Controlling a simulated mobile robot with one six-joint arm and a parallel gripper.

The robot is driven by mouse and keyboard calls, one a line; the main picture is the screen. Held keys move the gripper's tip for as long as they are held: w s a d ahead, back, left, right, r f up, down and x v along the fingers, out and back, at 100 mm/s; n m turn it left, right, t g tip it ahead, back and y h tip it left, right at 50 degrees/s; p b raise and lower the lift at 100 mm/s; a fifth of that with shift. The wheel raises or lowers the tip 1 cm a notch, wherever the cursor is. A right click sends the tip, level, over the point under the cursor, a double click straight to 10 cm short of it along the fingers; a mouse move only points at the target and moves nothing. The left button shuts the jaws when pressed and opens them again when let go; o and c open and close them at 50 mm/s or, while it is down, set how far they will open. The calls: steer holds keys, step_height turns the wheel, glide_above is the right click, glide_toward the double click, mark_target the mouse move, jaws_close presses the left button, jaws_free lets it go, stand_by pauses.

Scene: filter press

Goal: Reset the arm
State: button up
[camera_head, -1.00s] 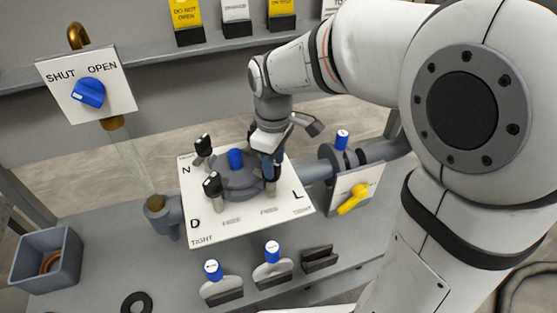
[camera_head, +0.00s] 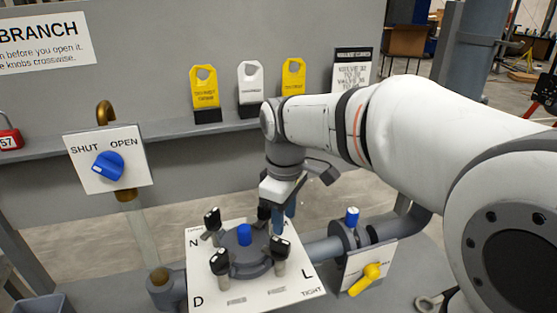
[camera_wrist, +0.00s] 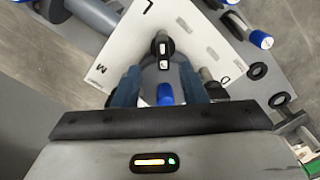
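My gripper (camera_head: 285,208) is above the back edge of the white plate (camera_head: 206,285), beside the grey round cover (camera_head: 246,264). In the wrist view its blue fingers (camera_wrist: 157,82) are spread apart with nothing gripped; the cover's blue cap (camera_wrist: 165,94) shows between them, farther down. Black-topped knobs stand around the cover: one near N (camera_head: 212,218), one near D (camera_head: 220,261), one near L (camera_head: 280,249) and one at the back (camera_head: 264,213), partly hidden by my gripper. Whether a finger touches the back knob is not clear.
A blue valve handle (camera_head: 108,166) sits on a SHUT/OPEN plate at left. A yellow handle (camera_head: 366,277) and a blue-capped pipe fitting (camera_head: 352,218) are at right. Yellow tags (camera_head: 204,87) and a white tag (camera_head: 250,82) stand on the shelf (camera_head: 185,136). A red padlock (camera_head: 9,137) is far left.

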steer(key=s+d+f+m+t, duration=0.1)
steer(key=s+d+f+m, duration=0.1)
steer(key=s+d+m, duration=0.4)
steer(key=s+d+f+m+t, duration=0.2)
steer(key=s+d+m, duration=0.4)
steer(key=d, duration=0.1)
steer(key=shift+s+f, duration=0.2)
steer(key=shift+f, duration=0.15)
steer(key=shift+a, duration=0.1)
steer(key=shift+c, duration=0.2)
